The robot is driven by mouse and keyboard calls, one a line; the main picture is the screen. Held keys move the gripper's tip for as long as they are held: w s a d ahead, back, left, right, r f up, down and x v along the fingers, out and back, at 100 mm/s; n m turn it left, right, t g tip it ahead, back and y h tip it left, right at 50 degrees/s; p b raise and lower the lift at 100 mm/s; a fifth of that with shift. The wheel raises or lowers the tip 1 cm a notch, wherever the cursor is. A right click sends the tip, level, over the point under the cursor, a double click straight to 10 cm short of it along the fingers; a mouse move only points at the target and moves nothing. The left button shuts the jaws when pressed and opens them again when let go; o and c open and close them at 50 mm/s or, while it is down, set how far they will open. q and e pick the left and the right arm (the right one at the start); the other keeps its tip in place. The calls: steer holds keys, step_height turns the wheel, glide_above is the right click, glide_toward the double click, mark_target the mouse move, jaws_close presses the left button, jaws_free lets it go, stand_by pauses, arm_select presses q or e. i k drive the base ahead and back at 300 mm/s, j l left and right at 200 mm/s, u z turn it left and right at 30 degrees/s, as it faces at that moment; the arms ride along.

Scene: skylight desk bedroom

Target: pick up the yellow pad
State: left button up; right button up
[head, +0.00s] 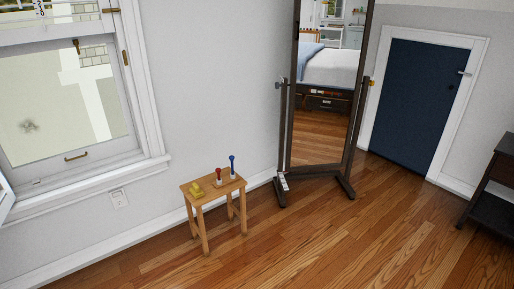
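A small yellow object (196,189), which looks like the yellow pad, lies on the left part of a small wooden stool (211,200). It is small in the picture and its exact shape is hard to tell. A short red item (219,175) and a taller blue item (232,165) stand upright on the stool to its right, apart from it. Neither of my grippers shows in the head view.
A standing mirror (326,90) with dark feet is right of the stool. A window (70,100) is at left. A blue door (412,100) and dark table (495,180) are at right. Wooden floor (310,240) in front is clear.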

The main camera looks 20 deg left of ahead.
mark_target(196, 192)
steer(key=i+l+u, duration=0.1)
steer(key=i+u, duration=0.2)
steer(key=i+l+u, duration=0.25)
steer(key=i, duration=0.25)
steer(key=i+l+u, duration=0.3)
steer(key=i+j, duration=0.1)
steer(key=i, duration=0.05)
